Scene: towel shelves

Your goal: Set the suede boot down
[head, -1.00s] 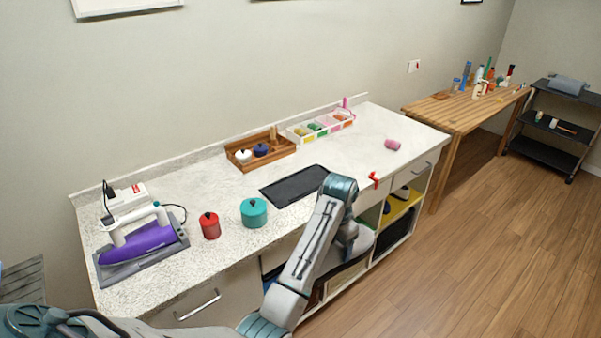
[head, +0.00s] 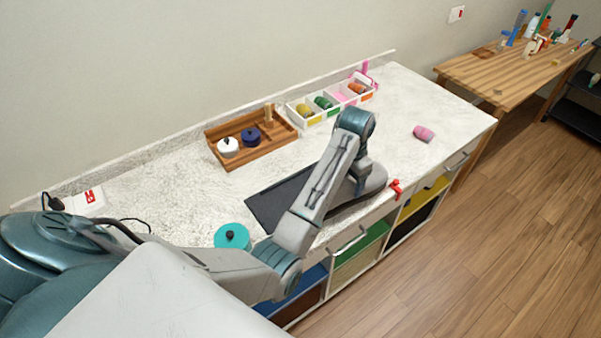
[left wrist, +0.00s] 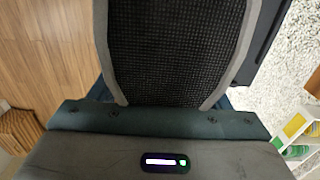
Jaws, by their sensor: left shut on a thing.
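In the left wrist view, a black mesh-textured face with a grey rim, which I take for the suede boot (left wrist: 175,50), fills the middle. It sits directly against my left gripper (left wrist: 160,117), which is shut on it; the fingers are mostly hidden behind it. In the head view my left arm reaches over the counter's front edge, and its wrist hangs by the dark mat (head: 272,203). My right gripper is not in view.
The speckled counter (head: 420,95) holds a teal pot (head: 232,237), a wooden tray (head: 228,160) with jars, a white divided box (head: 300,120), a pink roll (head: 424,133) and a red clamp-like item (head: 396,188). Coloured cubbies (head: 428,195) lie below. The counter's right part is mostly clear.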

